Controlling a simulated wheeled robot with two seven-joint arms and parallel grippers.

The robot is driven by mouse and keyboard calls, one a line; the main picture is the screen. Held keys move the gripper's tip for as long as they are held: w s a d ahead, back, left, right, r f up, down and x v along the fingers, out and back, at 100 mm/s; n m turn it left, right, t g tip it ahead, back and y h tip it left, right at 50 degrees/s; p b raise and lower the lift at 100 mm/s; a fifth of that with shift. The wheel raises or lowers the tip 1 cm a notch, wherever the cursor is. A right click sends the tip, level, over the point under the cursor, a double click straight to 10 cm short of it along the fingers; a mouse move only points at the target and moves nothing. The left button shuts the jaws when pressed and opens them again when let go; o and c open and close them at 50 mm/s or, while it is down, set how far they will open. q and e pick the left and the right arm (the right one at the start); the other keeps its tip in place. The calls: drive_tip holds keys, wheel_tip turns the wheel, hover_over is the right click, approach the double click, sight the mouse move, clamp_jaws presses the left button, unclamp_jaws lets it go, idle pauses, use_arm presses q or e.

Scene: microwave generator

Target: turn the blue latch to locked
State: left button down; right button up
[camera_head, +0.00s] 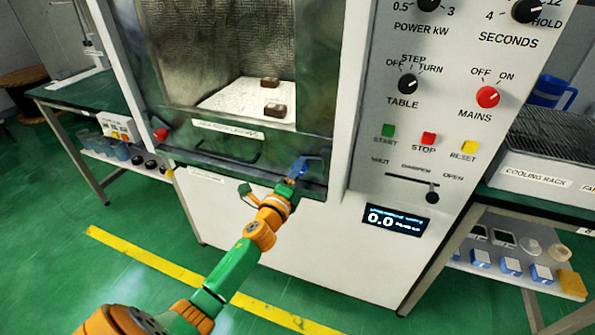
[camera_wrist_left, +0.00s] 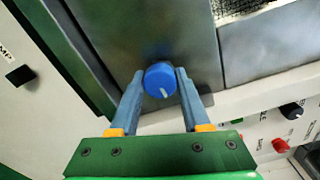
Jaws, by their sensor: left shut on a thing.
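The blue latch (camera_wrist_left: 160,79) is a round blue knob with a pale mark on its face, on the grey metal door front in the left wrist view. The mark points toward the bottom of that view. My left gripper (camera_wrist_left: 160,88) has one finger on each side of the knob and is shut on it. In the head view my left gripper (camera_head: 297,174) is at the lower right corner of the microwave door (camera_head: 180,124), where the fingers and latch blend into one small blue patch. My right gripper is not in view.
Two dark blocks sit on a white plate (camera_head: 225,98) behind the door window. The control panel to the right has a red mains knob (camera_head: 487,97), coloured buttons and a damper slider (camera_head: 432,197). A cooling rack (camera_head: 550,150) stands at far right.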

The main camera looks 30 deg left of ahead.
use_arm(q)
drive_tip(key=n, duration=0.4)
drive_tip(key=shift+f+n, duration=0.15)
drive_tip(key=shift+n, duration=0.55)
drive_tip(key=shift+c, duration=1.8)
unclamp_jaws()
drive_tip(key=shift+s, duration=0.1)
drive_tip(key=shift+s, duration=0.1)
drive_tip(key=v, duration=0.7)
drive_tip(key=shift+p, duration=0.35)
